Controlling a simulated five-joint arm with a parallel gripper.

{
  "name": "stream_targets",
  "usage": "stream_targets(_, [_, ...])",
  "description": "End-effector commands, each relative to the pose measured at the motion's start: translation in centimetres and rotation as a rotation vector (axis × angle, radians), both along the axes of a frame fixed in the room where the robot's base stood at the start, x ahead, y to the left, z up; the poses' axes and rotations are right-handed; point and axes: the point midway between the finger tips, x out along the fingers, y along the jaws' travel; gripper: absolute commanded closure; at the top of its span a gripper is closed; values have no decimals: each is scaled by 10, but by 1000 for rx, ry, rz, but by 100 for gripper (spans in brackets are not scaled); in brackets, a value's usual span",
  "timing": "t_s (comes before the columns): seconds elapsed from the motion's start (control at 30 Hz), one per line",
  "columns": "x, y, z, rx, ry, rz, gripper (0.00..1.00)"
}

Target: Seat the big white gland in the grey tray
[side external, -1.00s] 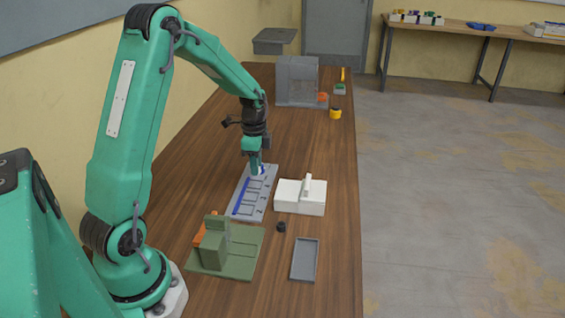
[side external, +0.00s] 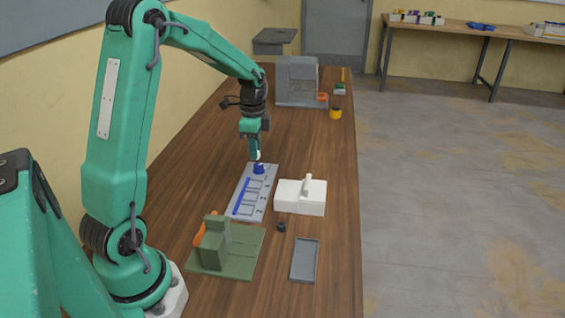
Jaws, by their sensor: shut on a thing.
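My gripper (side external: 256,152) is shut on a small white piece (side external: 258,156), likely the big white gland, mostly hidden by the fingers. It is just above a blue piece (side external: 259,169) at the far end of a light grey numbered rack (side external: 265,204). I cannot tell whether the white piece is clear of the blue one. A plain grey tray (side external: 304,261) lies at the front right of the table, empty, well away from my gripper.
A white box with a raised handle (side external: 300,196) stands right of the rack. A small black cylinder (side external: 281,226) is between it and the grey tray. A green fixture with an orange part (side external: 235,250) is at the left. A grey housing (side external: 297,82) stands far back.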

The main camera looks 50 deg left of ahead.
Motion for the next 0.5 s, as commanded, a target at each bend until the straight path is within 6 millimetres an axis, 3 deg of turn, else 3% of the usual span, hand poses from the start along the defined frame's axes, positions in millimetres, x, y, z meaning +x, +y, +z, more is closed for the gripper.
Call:
stream_targets(0.27, [9, -49, 4, 1, -1, -173, 89])
stream_targets(0.5, [12, -112, 4, 0, -1, -400, 89])
